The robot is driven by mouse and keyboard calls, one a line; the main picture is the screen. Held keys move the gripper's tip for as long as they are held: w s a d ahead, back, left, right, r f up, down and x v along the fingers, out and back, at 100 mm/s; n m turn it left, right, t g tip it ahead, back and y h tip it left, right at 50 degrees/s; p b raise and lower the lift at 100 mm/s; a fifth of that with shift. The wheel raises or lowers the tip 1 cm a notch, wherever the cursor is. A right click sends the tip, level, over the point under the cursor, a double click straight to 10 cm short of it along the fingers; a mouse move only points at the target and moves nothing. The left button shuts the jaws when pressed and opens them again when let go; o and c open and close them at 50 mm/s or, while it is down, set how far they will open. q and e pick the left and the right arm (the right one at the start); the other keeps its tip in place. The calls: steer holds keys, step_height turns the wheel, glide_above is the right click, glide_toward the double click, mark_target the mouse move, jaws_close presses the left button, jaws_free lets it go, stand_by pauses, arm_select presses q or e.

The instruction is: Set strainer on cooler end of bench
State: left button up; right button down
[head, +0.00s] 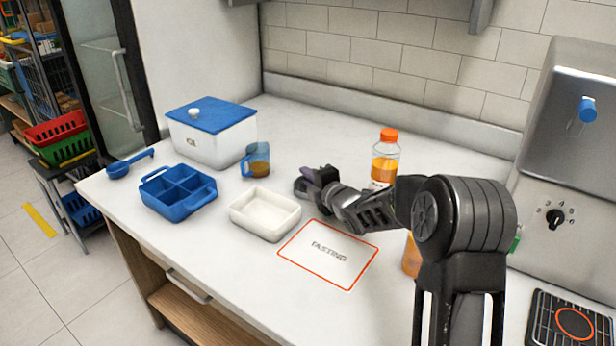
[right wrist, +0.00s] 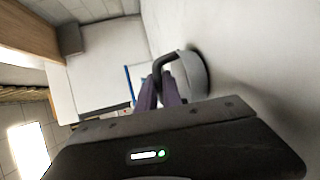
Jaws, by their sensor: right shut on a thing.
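My right gripper (head: 322,178) is in the middle of the bench, behind the white tray. In the right wrist view its purple fingers (right wrist: 160,92) are shut on the dark handle of a grey, round-walled thing, which looks like the strainer (right wrist: 194,74). In the head view the strainer is mostly hidden by the gripper, and I cannot tell whether it touches the bench. The white cooler (head: 212,142) with a blue lid (head: 218,112) stands at the far left of the bench (head: 110,190). My left gripper is not in view.
A blue ladle-like scoop (head: 120,169), blue divided caddy (head: 178,192), blue jug (head: 256,161) and white tray (head: 265,222) stand on the left. A juice bottle (head: 386,158) stands behind my right arm. The tasting mat (head: 327,262) is bare. The back of the bench is clear.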

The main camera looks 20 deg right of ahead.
steer(key=shift+f, duration=0.1)
steer(key=c, duration=1.5)
jaws_free()
steer(key=shift+r, duration=0.2)
steer(key=s, duration=0.4)
steer(key=s+r, duration=0.1)
steer(key=s, duration=0.3)
steer(key=s+r, duration=0.1)
steer(key=s, duration=0.2)
steer(key=shift+s+d, duration=0.3)
steer(key=shift+s, duration=0.1)
